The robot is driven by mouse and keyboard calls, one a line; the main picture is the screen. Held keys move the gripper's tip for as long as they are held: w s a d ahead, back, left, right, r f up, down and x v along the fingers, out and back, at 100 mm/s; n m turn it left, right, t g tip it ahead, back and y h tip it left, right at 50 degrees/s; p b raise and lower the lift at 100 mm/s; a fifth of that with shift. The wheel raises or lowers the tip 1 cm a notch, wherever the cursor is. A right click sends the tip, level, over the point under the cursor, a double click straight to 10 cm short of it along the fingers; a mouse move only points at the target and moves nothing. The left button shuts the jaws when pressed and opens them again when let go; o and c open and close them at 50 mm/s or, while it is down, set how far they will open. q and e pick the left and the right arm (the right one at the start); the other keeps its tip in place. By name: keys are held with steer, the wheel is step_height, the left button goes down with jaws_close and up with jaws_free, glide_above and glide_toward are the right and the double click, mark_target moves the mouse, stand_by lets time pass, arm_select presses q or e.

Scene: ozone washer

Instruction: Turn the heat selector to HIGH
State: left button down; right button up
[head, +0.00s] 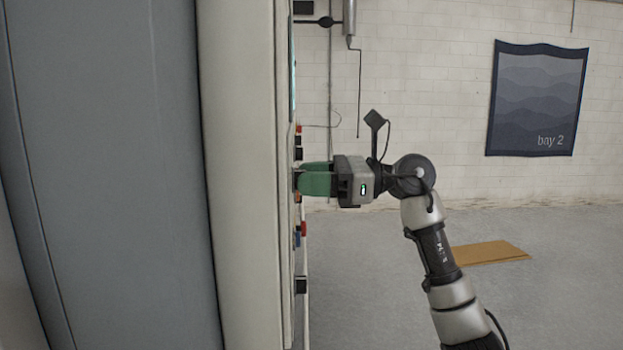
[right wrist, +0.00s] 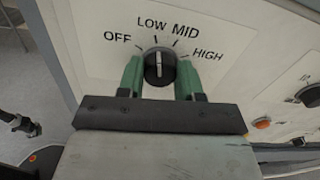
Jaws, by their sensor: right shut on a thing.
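The heat selector (right wrist: 159,68) is a round black knob with a white pointer line on a light panel. The labels OFF, LOW, MID and HIGH run around it from left to right, each with a tick. The pointer line faces up, near the LOW tick. My right gripper (right wrist: 160,78) has its green fingers on both sides of the knob, shut on it. In the head view my right gripper (head: 299,180) reaches the panel edge from the right, and its fingers hide the knob. My left gripper is not in view.
The washer (head: 235,180) fills the left side of the head view, its control panel seen edge-on. Other buttons stick out above and below my gripper. Another black knob (right wrist: 309,95) is at the right wrist view's right edge. An orange-brown mat (head: 490,252) lies on open floor.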

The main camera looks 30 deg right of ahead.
steer(key=shift+w+m+p, duration=0.1)
steer(key=shift+m+p, duration=2.85)
steer(key=shift+m, duration=4.55)
steer(key=o, duration=0.9)
steer(key=shift+d, duration=0.1)
